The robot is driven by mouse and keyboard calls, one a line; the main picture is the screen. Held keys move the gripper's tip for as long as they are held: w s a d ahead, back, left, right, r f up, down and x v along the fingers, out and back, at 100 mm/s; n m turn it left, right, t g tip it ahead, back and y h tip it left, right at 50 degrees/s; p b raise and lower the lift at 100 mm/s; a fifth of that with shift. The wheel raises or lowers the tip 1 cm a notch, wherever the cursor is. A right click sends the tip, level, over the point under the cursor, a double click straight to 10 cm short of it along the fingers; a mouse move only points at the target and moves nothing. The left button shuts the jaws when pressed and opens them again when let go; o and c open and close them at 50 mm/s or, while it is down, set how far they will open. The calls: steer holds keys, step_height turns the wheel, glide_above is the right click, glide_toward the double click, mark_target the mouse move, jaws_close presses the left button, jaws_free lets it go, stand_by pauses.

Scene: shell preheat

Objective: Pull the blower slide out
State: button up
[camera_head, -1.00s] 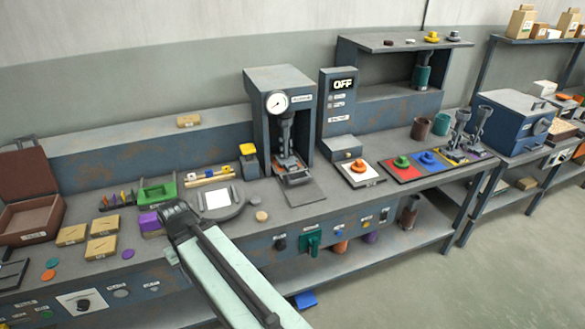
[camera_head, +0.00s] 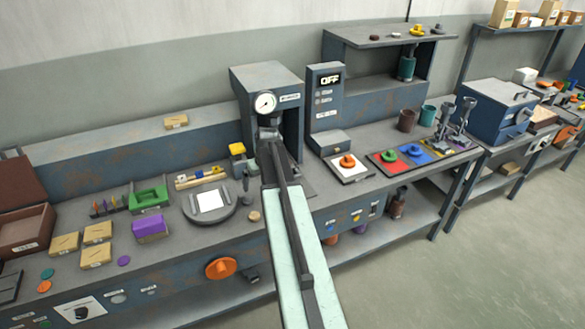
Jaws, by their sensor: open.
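The gauge-topped blue-grey housing (camera_head: 262,78) stands at the middle back of the bench. It bears a small label, which I read only doubtfully as blower. A flat grey plate (camera_head: 303,184) shows at its open base, mostly hidden behind my arm; I cannot tell for sure whether this is the blower slide. My gripper (camera_head: 250,192) is open, over the bench in front of the housing's left side. It looks empty. My wrist and forearm cover much of the housing's opening, and I cannot see the gripper touching the plate.
A round grey dish with a white pad (camera_head: 210,202) lies left of my gripper. A yellow-topped block (camera_head: 238,152) stands close behind. The OFF control tower (camera_head: 326,100) is to the right. An orange knob (camera_head: 220,268) projects from the bench front.

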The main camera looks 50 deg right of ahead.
steer(key=s+d+r+m+h, duration=0.15)
steer(key=s+d, duration=0.25)
steer(key=d, duration=1)
steer(key=shift+n+t+y, duration=0.25)
steer(key=shift+t, duration=0.05)
steer(key=b+x, duration=0.7)
steer(key=shift+w+d+f, duration=0.1)
steer(key=shift+w+f, duration=0.1)
steer(key=shift+w, duration=0.05)
steer(key=shift+r, duration=0.15)
